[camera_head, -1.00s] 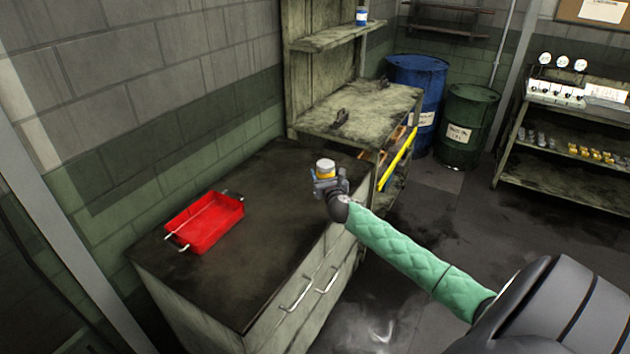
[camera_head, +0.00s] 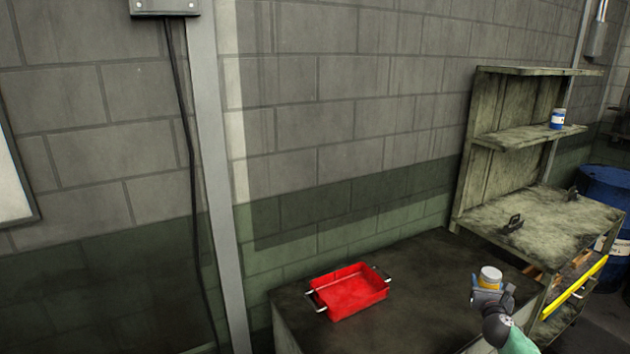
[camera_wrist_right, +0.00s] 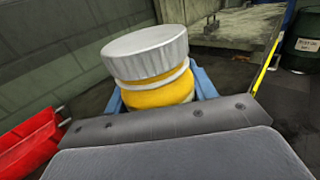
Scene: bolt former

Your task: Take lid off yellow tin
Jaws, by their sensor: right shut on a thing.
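The yellow tin (camera_head: 490,284) is in my right gripper (camera_head: 491,294), above the right part of the dark counter top. The right wrist view shows the yellow tin (camera_wrist_right: 160,94) closely, with the blue fingers of my right gripper (camera_wrist_right: 158,92) on both sides of it. The ridged light grey lid (camera_wrist_right: 146,52) sits on top of the tin, slightly tilted in that view. The lid also shows in the head view (camera_head: 490,272). The tin's lower part is hidden by the gripper. My left gripper is not in view.
A red tray (camera_head: 350,297) with metal handles stands on the dark counter (camera_head: 415,280), left of my right gripper. A worn shelf unit (camera_head: 540,228) stands at the right, with a blue and white can (camera_head: 557,119) on its upper shelf. Counter between tray and gripper is clear.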

